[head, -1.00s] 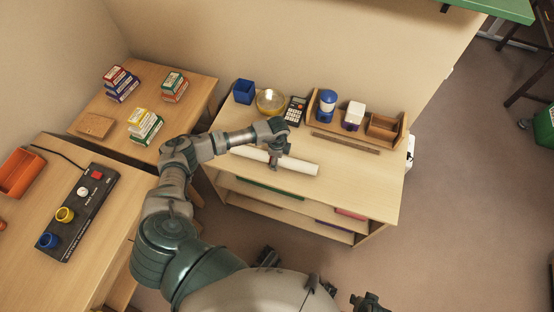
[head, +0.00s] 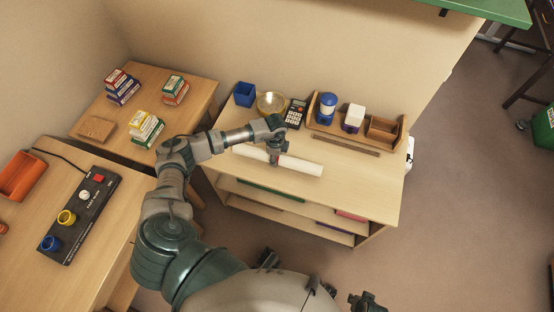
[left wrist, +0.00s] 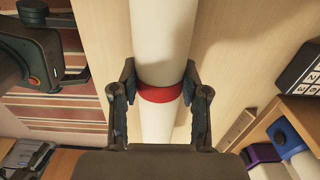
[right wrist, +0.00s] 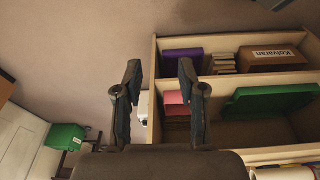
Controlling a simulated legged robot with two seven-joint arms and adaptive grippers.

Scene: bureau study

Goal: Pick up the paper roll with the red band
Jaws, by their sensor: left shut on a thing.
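The white paper roll (head: 302,166) lies across the wooden shelf unit's top in the head view. In the left wrist view its red band (left wrist: 160,94) shows between the fingers, and the white roll (left wrist: 162,35) runs up and down the picture. My left gripper (head: 275,160) comes down over the roll from above. In the left wrist view its two fingers (left wrist: 158,72) are shut on the roll, one on each side at the band. Any gap under the roll is too small to tell. My right gripper (right wrist: 158,75) is open and empty, pointing towards the shelves, away from the roll.
On the shelf top (head: 365,190), behind the roll, stand a blue cup (head: 244,94), a bowl (head: 271,103), a calculator (head: 295,114) and a wooden organiser (head: 383,129). A wooden strip (head: 346,144) lies before the organiser. The top's front right is clear.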

